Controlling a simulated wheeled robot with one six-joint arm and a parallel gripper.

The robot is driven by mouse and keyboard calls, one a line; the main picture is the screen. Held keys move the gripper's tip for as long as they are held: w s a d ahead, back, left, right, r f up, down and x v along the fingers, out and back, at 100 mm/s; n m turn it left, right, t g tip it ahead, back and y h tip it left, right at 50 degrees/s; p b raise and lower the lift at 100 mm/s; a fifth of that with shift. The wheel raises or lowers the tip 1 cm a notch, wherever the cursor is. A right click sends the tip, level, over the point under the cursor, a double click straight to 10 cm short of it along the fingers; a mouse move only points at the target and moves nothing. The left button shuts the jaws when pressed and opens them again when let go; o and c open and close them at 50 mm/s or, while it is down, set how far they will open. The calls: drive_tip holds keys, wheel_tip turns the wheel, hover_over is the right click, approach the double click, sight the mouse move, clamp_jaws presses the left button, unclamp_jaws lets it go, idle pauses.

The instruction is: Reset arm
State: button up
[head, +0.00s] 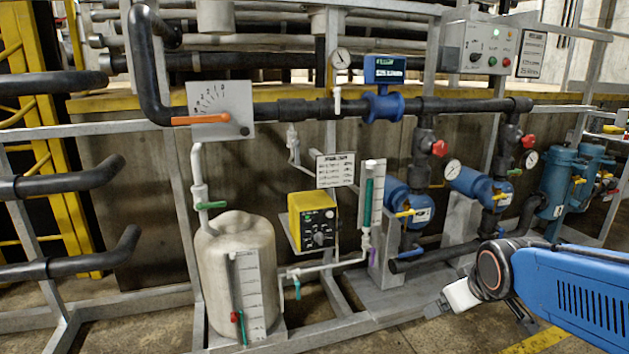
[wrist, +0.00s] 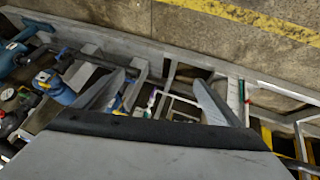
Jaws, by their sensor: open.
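My arm, with blue and grey links, reaches in from the lower right of the head view. My gripper (wrist: 162,97) shows in the wrist view with its two pale fingers spread wide apart. Nothing is between the fingers. No contact with the equipment is visible.
A beige tank (head: 225,262), a yellow pump (head: 312,221), blue motors (head: 481,187) and a dial plate with an orange lever (head: 202,119) are on the grey frame. A control box (head: 476,47) is at upper right. The floor (head: 400,335) in front is clear.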

drive_tip(key=s+a+m+g, duration=0.2)
drive_tip(key=s+m, duration=0.1)
drive_tip(key=s, duration=1.3)
drive_tip(key=shift+m+y, duration=0.3)
drive_tip(key=shift+y, duration=0.1)
drive_tip(key=shift+r, duration=0.1)
idle(0.4)
